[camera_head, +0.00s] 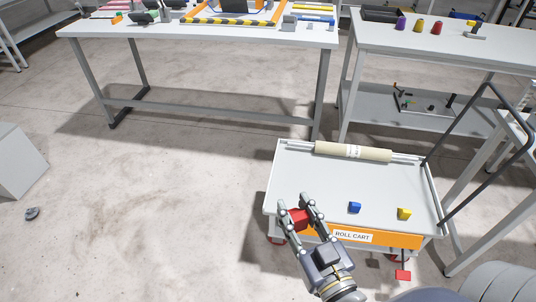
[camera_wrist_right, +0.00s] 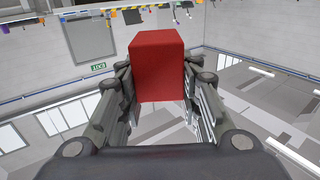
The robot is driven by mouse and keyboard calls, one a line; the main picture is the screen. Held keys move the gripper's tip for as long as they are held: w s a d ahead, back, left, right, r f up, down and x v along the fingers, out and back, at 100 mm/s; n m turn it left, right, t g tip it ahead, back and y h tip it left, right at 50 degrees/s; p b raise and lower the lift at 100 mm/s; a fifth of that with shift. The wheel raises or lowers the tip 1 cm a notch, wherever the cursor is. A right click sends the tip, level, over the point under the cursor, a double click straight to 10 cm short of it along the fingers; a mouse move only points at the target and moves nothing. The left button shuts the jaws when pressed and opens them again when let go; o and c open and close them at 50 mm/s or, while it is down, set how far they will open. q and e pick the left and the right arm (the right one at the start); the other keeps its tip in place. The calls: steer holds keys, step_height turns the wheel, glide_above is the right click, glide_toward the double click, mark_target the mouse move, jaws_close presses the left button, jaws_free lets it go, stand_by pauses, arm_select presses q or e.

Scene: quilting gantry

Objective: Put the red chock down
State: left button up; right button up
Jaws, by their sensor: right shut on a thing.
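The red chock (camera_head: 298,219) is between the fingers of my right gripper (camera_head: 301,212), over the front left part of the roll cart (camera_head: 300,170) in the head view. In the right wrist view the red chock (camera_wrist_right: 158,65) fills the space between the fingertips of the right gripper (camera_wrist_right: 160,90), which is shut on it. I cannot tell whether the chock touches the cart top. A blue chock (camera_head: 355,208) and a yellow chock (camera_head: 404,214) sit on the cart's front edge area to the right. My left gripper is not in view.
A beige fabric roll (camera_head: 353,152) lies along the cart's back edge. The cart's dark handle (camera_head: 465,150) rises at the right. A worktable (camera_head: 200,35) and a shelf table (camera_head: 440,45) stand behind.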

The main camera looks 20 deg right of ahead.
steer(key=w+a+r+n+g+y, duration=0.2)
steer(key=w+a+n+g+y, duration=0.2)
steer(key=a+y, duration=0.4)
steer(key=w+a+r+n+g+y, duration=0.3)
steer(key=w+a+n+g+y, duration=0.1)
steer(key=a+n+y, duration=0.4)
steer(key=shift+a+n+g, duration=0.3)
steer(key=shift+a+g, duration=0.15)
steer(key=shift+g, duration=0.45)
steer(key=shift+d+g, duration=0.1)
steer(key=shift+g, duration=0.3)
steer(key=shift+s+d+n+g+y, duration=0.15)
steer(key=shift+d+n+g+y, duration=0.25)
steer(key=shift+n+g, duration=0.5)
steer(key=shift+s+d+n+g+y, duration=0.25)
steer(key=shift+d+n+g, duration=0.35)
steer(key=shift+g, duration=0.55)
steer(key=shift+s+d+n+g+y, duration=0.1)
steer(key=shift+d+n+g+y, duration=0.25)
steer(key=shift+n+g, duration=0.6)
